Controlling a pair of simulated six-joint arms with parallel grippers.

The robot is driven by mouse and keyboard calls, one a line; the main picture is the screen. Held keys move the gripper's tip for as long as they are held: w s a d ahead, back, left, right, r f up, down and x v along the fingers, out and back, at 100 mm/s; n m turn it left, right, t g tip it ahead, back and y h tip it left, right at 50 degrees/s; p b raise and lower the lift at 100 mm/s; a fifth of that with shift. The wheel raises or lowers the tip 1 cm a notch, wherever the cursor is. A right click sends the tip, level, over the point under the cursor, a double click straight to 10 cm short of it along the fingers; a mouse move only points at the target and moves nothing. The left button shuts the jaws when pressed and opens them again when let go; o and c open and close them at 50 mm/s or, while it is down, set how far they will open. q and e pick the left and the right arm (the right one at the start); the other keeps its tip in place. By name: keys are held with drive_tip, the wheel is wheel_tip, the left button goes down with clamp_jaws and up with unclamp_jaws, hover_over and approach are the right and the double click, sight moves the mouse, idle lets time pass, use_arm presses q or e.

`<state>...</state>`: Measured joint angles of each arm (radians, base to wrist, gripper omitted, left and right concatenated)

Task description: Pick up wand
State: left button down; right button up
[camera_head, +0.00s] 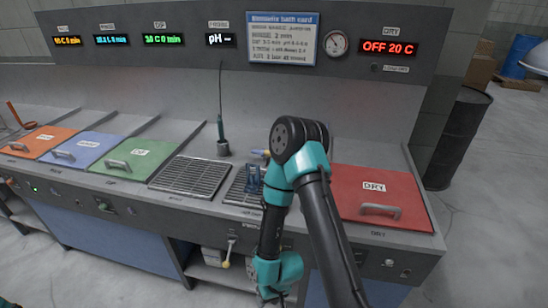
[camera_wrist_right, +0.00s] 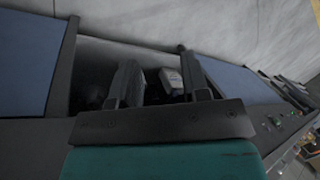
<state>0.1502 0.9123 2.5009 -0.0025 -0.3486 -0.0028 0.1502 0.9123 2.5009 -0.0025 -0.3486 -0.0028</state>
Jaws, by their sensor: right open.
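A slim dark green wand-like probe (camera_head: 220,128) stands upright in a small grey holder (camera_head: 223,148) at the back of the bench, its thin cable rising toward the pH display. A small yellow and blue item (camera_head: 262,153) lies beside my right arm, partly hidden, and I cannot tell what it is. My right gripper (camera_head: 274,296) is low in front of the bench, well apart from the probe. In the right wrist view its two dark fingers (camera_wrist_right: 158,88) are spread, facing a shelf opening under the bench. Nothing is clearly held.
A red DRY lid (camera_head: 378,196) is right of my arm. Green, blue and orange lids (camera_head: 135,153) lie to the left. Grates (camera_head: 190,176) sit mid-bench, with a blue rack (camera_head: 253,178) on one. A white box (camera_wrist_right: 171,80) is on the shelf. A black barrel (camera_head: 457,138) stands at right.

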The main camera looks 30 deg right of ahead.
idle(0.4)
drive_tip(key=o, duration=0.4)
